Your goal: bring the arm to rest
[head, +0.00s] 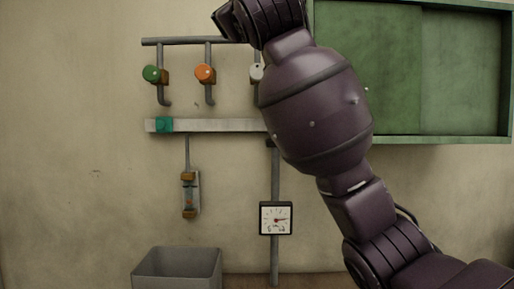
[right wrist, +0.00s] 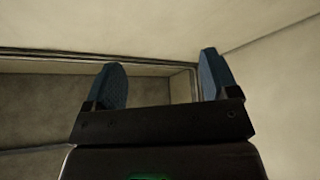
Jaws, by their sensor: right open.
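My right arm (head: 318,112) comes in from the lower right of the head view and is raised high in front of the wall. Its upper end runs out at the top edge of that view, so the fingers do not show there. In the right wrist view my right gripper (right wrist: 160,84) has its two blue fingers wide apart with nothing between them. Beyond the fingers are a plain wall and a dark rail or edge. My left gripper is in neither view.
Behind my arm are a pipe with green (head: 151,74), orange (head: 205,73) and white (head: 257,72) knobs, a pale rail (head: 220,126), a gauge (head: 276,219) and a green framed panel (head: 460,75). A small vial-like fitting (head: 189,195) hangs above a grey bin (head: 178,270).

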